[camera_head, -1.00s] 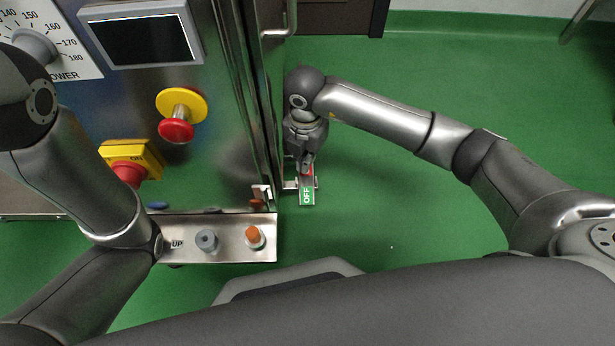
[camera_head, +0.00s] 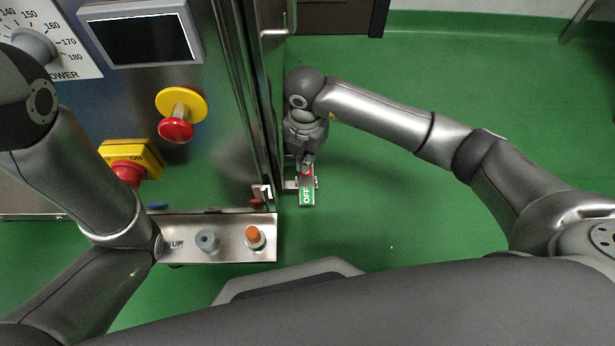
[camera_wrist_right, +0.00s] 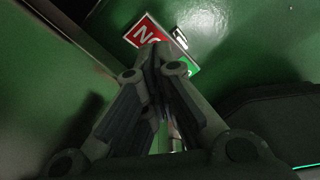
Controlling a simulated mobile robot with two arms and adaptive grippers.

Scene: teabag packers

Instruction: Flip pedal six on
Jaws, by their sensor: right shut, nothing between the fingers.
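The pedal (camera_head: 307,192) is a small rocker plate low beside the machine's right side. In the right wrist view the red half (camera_wrist_right: 146,31) shows white letters, and part of the green half (camera_wrist_right: 192,68) shows too. My right gripper's closed fingers (camera_wrist_right: 162,60) overlap the middle of the plate in that view, with nothing between them. I cannot tell whether they touch it. No number shows on the pedal. My left gripper is out of view.
The steel machine (camera_head: 225,100) stands close left of the right gripper. A red-and-yellow button (camera_head: 178,118) and a knob panel (camera_head: 228,250) are on its front. Open green floor (camera_head: 400,210) lies to the right.

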